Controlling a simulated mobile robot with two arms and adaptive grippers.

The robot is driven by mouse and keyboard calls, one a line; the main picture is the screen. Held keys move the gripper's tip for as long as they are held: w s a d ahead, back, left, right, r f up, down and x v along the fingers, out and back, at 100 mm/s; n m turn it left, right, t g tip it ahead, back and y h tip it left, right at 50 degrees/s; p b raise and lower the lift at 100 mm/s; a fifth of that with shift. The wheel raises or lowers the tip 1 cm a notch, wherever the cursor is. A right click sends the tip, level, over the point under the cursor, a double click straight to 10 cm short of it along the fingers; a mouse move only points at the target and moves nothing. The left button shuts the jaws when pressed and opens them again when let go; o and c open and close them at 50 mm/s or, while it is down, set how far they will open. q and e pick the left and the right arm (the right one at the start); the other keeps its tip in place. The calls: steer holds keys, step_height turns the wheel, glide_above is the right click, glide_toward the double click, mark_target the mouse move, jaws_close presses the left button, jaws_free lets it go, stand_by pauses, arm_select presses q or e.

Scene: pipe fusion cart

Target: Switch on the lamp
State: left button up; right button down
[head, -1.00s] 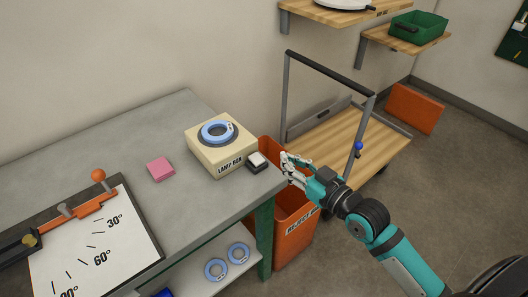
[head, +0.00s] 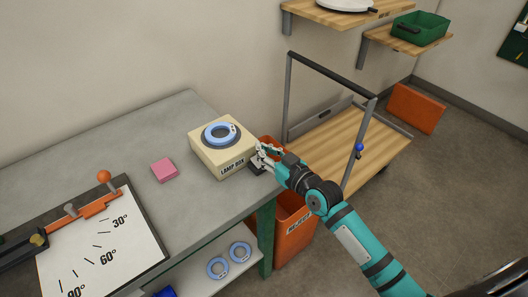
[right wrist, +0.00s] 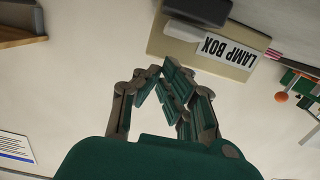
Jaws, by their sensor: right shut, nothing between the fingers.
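The cream lamp box (head: 222,156) stands on the grey bench, with a blue ring (head: 221,134) lying on its dark round top. Its label also shows in the right wrist view (right wrist: 227,52). A small black switch block (head: 256,169) sits at the box's right side, mostly hidden by my right gripper in the head view. A dark block also shows at the top of the right wrist view (right wrist: 201,10). My right gripper (head: 262,154) is shut and empty, right at the switch; whether it touches cannot be told. My left gripper is not in view.
A pink block (head: 164,170) and an angle board (head: 100,240) lie on the grey bench (head: 190,215) to the left. An orange reject bin (head: 293,238) stands below my right arm. A wooden cart (head: 350,140) stands behind it. Two blue rings lie on the lower shelf.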

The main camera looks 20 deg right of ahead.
steer(key=shift+w+f, duration=0.1)
steer(key=shift+f, duration=0.65)
